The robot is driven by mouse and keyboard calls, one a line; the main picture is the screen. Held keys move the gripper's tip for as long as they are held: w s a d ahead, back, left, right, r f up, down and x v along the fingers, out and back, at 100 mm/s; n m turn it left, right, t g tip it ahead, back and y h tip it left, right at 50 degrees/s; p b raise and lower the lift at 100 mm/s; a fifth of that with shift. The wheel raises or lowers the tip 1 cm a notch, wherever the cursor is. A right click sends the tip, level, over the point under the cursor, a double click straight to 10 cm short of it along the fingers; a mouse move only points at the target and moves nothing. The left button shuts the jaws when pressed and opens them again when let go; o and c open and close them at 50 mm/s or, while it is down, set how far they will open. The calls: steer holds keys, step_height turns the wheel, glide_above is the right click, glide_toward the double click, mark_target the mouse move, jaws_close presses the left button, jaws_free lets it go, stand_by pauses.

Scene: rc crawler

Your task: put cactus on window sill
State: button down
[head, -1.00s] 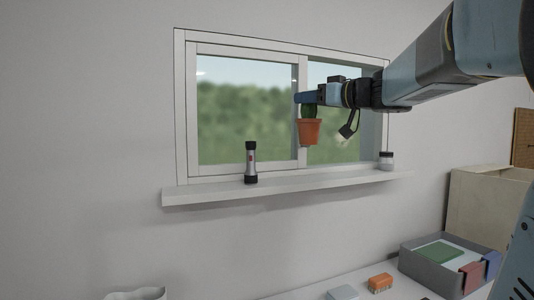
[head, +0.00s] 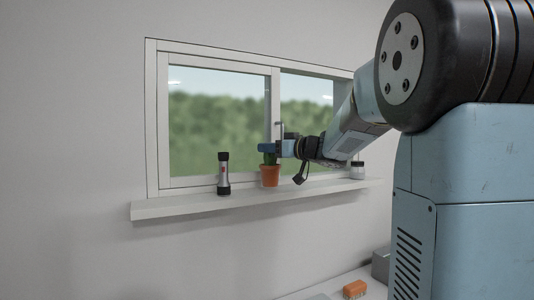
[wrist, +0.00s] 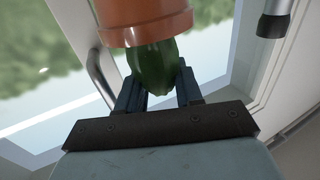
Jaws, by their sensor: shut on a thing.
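The cactus is a green plant (wrist: 155,68) in an orange-brown pot (head: 269,176). The pot is upright at the window sill (head: 165,208), between the flashlight and the jar. Its base is level with the sill's top, but I cannot tell whether it touches. My gripper (head: 270,148) is shut on the cactus above the pot, reaching in from the right. In the wrist view the fingers (wrist: 160,88) lie on both sides of the green plant, and the pot (wrist: 145,22) fills the top middle.
A flashlight (head: 223,174) stands on the sill left of the pot. A small jar (head: 357,170) stands near its right end. The window (head: 215,120) is close behind, with a handle (wrist: 101,77) near the gripper. An orange block (head: 354,289) lies on the surface below.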

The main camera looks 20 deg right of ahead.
steer(key=shift+f, duration=0.55)
steer(key=shift+f, duration=0.15)
steer(key=c, duration=0.7)
jaws_free()
steer(key=shift+c, duration=0.2)
steer(key=v, duration=1.2)
steer(key=shift+r, duration=0.2)
